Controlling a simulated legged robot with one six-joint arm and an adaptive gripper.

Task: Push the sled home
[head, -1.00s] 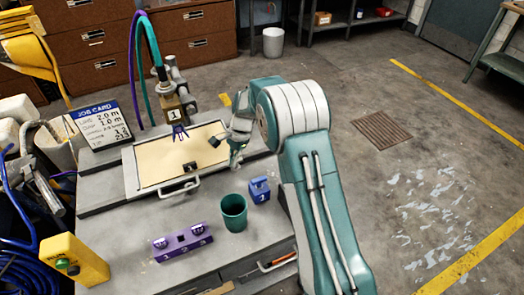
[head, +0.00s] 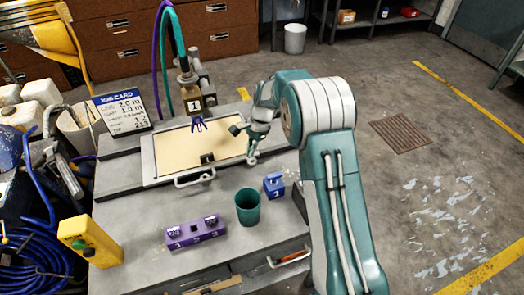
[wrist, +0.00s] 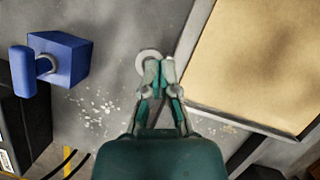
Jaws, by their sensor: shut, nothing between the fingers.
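The sled appears to be the flat grey tray with a cream panel (head: 200,149) on the bench, with a pale handle (head: 195,178) on its front edge. In the wrist view its panel (wrist: 258,60) and grey rim fill the upper right. My gripper (head: 252,160) is beside the tray's right edge near the front corner. In the wrist view my gripper (wrist: 160,62) is shut and empty, its tips over or beside a pale ring (wrist: 149,60) on the bench. I cannot tell whether the tips touch it. A nozzle head marked 1 (head: 194,104) stands over the tray's back.
A green cup (head: 248,208), a blue block with a knob (head: 274,187) and a purple block (head: 195,232) stand in front of the tray. A yellow button box (head: 88,242) is at the bench's left. A job card (head: 121,112) stands behind left. The floor at right is open.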

